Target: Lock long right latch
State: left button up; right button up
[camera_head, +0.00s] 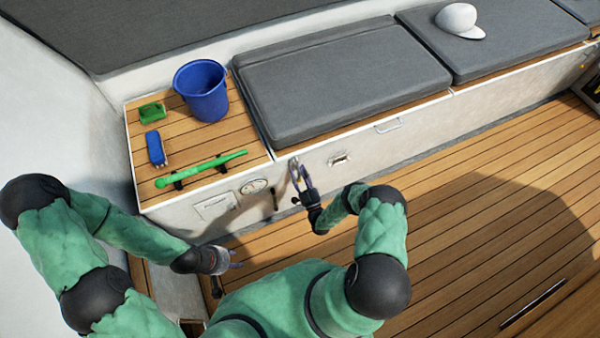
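The white bench front carries a small metal latch fitting (340,160) and, further right and higher, a metal bar-like fitting (388,126). Which of these is the long right latch I cannot tell. My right gripper (295,168) reaches up to the bench front below the near corner of the grey cushion, left of the small latch fitting. Its fingers cover the spot there, so contact is unclear. My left gripper (234,264) hangs low near the floor, left of centre, apart from the bench fittings. The opening of both grippers is too small to make out.
A blue bucket (201,92), green tray (151,112), blue brush-like item (155,148) and green winch-handle-like tool (200,168) rest on the wooden bench top. Grey cushions (340,80) line the seat; a white cap (459,20) lies there.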

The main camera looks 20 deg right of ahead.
jog(key=v, duration=1.2)
dwell(0.5)
